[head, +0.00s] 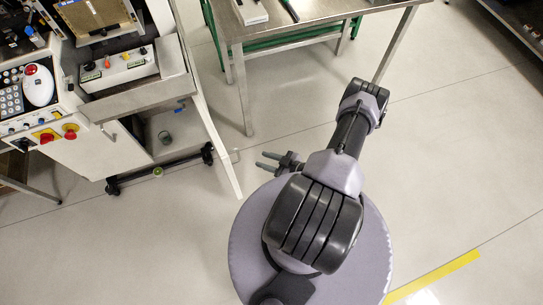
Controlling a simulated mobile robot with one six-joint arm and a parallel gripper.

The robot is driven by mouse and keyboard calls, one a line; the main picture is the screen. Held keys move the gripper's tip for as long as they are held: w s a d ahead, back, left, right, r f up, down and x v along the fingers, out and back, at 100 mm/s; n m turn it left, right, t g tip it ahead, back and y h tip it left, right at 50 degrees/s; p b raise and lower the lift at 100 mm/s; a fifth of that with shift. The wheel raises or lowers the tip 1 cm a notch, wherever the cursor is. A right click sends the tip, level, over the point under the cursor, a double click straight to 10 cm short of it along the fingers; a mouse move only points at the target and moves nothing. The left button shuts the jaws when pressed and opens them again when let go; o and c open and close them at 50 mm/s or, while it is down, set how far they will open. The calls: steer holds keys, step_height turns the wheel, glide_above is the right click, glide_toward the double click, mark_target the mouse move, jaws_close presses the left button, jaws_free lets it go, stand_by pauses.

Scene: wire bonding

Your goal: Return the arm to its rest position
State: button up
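My arm (352,135) is folded over my round grey base in the head view, with its elbow reaching up and to the right. My gripper (262,161) sticks out to the left from behind the arm, low beside the base. Its two fingers point left with a gap between them, and nothing is seen between them. The gripper is apart from the machine and the table. Part of the wrist is hidden behind the arm's upper link.
A wire bonding machine (98,152) on castors stands at the left, with a keypad, white mouse and knobs. A steel table (300,14) with green bars stands at the top. The floor (440,170) at the right is clear, with a yellow stripe (432,276) at the lower right.

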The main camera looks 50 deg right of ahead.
steer(key=v, duration=0.3)
steer(key=shift+s, duration=0.15)
steer(key=shift+d, duration=0.1)
